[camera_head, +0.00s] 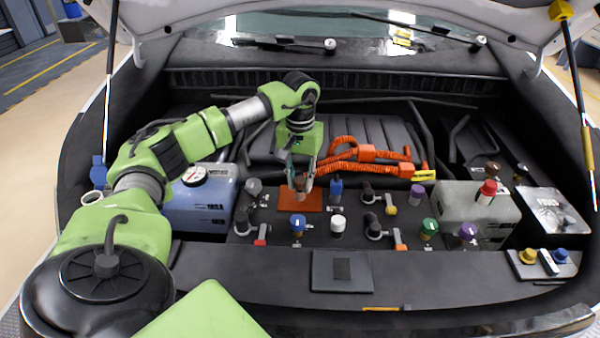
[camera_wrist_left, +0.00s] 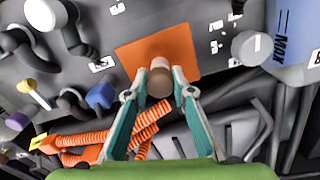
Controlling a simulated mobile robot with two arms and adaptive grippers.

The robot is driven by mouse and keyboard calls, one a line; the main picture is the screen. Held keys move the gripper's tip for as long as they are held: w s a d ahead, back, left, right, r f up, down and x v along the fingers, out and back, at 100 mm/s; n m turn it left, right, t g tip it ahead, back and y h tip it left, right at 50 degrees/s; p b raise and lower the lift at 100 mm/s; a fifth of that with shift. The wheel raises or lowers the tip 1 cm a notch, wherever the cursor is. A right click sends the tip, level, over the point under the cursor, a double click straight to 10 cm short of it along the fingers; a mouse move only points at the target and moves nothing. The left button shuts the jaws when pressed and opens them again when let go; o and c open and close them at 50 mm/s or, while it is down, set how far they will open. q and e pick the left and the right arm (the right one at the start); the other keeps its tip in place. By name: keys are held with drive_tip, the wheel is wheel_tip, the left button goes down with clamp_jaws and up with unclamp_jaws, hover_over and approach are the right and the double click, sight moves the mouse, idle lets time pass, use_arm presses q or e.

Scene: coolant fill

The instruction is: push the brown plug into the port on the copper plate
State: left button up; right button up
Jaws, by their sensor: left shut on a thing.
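The copper plate (camera_head: 314,203) is an orange-brown square on the dark panel in the engine bay. It also shows in the left wrist view (camera_wrist_left: 187,48). My left gripper (camera_head: 301,188) points down over the plate and is shut on the brown plug (camera_head: 300,183). In the left wrist view the plug (camera_wrist_left: 160,80) sits between the two teal fingertips (camera_wrist_left: 159,92), in front of the plate. The port is hidden behind the plug, and I cannot tell whether the plug touches it. My right gripper is in neither view.
Several coloured caps stand around the plate, among them a blue one (camera_head: 298,222), a white one (camera_head: 338,223) and a green one (camera_head: 429,227). Orange cables (camera_head: 365,153) run behind. A blue tank (camera_head: 200,205) is at left, a grey box (camera_head: 470,205) at right.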

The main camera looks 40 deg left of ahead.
sight(300, 180)
use_arm(q)
drive_tip(key=shift+f+b, duration=0.4)
drive_tip(key=shift+f, duration=0.35)
drive_tip(key=o, duration=0.8)
drive_tip(key=shift+r, duration=0.1)
wheel_tip(300, 180, up, 12)
drive_tip(key=shift+f, duration=0.1)
